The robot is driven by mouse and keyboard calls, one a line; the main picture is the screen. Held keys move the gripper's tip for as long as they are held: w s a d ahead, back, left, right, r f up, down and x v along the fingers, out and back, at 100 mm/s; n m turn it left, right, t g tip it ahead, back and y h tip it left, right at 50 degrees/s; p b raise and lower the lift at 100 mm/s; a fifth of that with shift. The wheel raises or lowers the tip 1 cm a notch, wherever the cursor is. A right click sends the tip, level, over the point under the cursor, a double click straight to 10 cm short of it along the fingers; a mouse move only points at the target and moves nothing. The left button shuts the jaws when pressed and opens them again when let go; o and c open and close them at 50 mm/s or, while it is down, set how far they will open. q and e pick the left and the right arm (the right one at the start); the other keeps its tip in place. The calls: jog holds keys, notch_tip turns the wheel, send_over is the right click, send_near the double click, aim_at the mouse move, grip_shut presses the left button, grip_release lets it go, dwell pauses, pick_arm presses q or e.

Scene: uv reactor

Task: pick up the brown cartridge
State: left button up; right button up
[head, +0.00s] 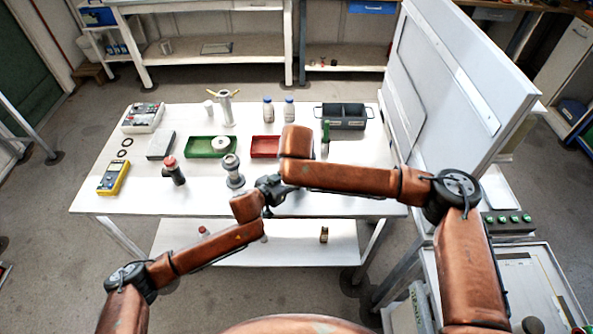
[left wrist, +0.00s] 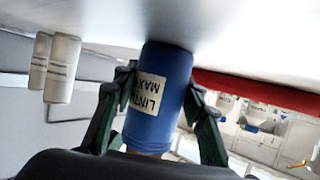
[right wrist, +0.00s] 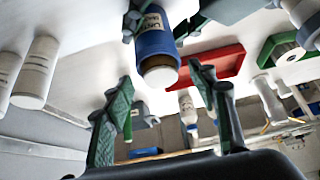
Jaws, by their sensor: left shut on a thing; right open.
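My left gripper (left wrist: 160,88) is shut on a blue cylinder (left wrist: 168,78) with a cream label, seen upside down in the left wrist view; it fills the space between the fingers. In the head view, arm links hide the cylinder and the right gripper. A small brown object (head: 323,235) stands on the lower shelf; I cannot tell whether it is a cartridge.
The white table (head: 120,200) holds a green tray (head: 195,153), a red tray (head: 264,152), a grey valve-like part (head: 233,172), a red-topped dark object (head: 174,171), a yellow meter (head: 113,178) and a dark two-compartment box (head: 345,122). A white panel (head: 450,70) rises at right.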

jog(key=shift+c, duration=0.3)
grip_shut()
dwell(0.4)
